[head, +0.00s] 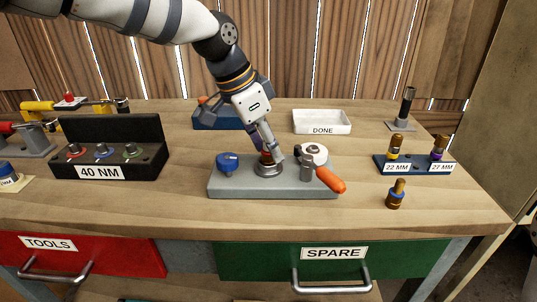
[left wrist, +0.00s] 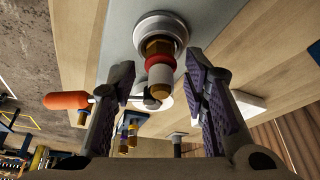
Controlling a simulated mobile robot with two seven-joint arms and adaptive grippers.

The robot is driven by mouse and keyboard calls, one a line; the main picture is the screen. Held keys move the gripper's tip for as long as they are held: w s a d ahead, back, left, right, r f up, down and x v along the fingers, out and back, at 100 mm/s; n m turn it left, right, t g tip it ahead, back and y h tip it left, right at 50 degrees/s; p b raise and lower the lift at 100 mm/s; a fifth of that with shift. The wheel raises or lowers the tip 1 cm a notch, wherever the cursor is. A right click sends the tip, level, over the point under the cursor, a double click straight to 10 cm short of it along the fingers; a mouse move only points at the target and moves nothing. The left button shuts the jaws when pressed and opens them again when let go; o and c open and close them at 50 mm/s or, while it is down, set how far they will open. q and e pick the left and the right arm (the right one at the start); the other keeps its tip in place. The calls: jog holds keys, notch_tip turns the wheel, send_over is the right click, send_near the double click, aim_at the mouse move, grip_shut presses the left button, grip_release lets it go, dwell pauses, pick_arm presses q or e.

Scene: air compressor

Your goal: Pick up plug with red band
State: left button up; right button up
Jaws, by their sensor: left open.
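The plug with the red band (left wrist: 158,64) has a brass hex part and a pale end, and it sits in a round metal socket (left wrist: 160,27) in the left wrist view. In the head view the plug (head: 266,157) is mostly hidden by my left gripper (head: 266,146), which comes down over it from above. The socket is on a grey fixture plate (head: 240,187). My left gripper (left wrist: 160,68) is open, with one finger on each side of the plug and gaps between. My right gripper is not in view.
On the plate, a blue knob (head: 228,162) stands left and a clamp with an orange handle (head: 329,179) right. A blue-banded plug (head: 396,194) stands near the blue rack (head: 414,166). The 40 NM box (head: 110,150) is left; the white DONE tray (head: 322,122) is behind.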

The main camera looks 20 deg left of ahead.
pick_arm(q)
jog(key=shift+w+f, duration=0.1)
grip_shut()
